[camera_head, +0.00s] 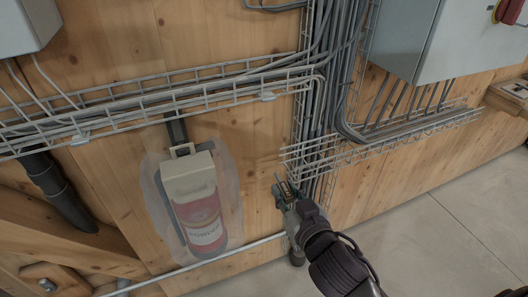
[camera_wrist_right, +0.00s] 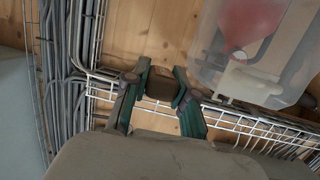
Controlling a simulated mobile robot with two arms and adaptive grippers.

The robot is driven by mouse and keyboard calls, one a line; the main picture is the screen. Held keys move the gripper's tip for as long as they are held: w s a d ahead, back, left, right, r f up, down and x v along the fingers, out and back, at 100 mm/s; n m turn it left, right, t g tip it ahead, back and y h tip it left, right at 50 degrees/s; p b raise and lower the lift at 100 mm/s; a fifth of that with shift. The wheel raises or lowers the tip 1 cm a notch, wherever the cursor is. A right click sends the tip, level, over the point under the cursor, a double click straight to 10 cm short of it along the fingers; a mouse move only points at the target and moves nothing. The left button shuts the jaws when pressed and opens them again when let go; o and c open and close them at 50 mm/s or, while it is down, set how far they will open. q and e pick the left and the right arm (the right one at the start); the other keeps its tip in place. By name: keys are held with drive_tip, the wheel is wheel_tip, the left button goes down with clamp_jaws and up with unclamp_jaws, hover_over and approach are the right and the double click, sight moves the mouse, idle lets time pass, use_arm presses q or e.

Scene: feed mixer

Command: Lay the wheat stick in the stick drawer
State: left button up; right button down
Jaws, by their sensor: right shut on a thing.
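My right gripper (camera_head: 283,188) is in front of the wooden wall, just below the wire cable tray and right of the fire extinguisher. In the right wrist view the gripper's two green-edged fingers (camera_wrist_right: 160,100) close on a small dark brown block (camera_wrist_right: 160,86). I take this block to be the wheat stick; no label on it can be read. In the head view the block is too small to make out. I cannot identify the stick drawer in either view. My left gripper is not in view.
A red and cream fire extinguisher (camera_head: 200,212) hangs in a clear cover. Wire cable trays (camera_head: 180,100) with grey cables cross the wall. A grey cabinet (camera_head: 440,40) with a red switch is at upper right. A wooden ledge (camera_head: 508,96) is at far right. The floor (camera_head: 450,220) is clear.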

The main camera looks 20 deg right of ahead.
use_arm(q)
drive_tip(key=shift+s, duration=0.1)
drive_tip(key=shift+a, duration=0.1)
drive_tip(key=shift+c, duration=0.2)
use_arm(e)
drive_tip(key=a+r+n+g+y, duration=0.2)
drive_tip(key=a+n+g+y, duration=0.6)
drive_tip(key=a+n+y, duration=0.4)
drive_tip(key=a+y, duration=0.1)
drive_tip(key=a, duration=0.3)
drive_tip(key=shift+a+g+y, duration=0.3)
drive_tip(key=shift+y, duration=0.1)
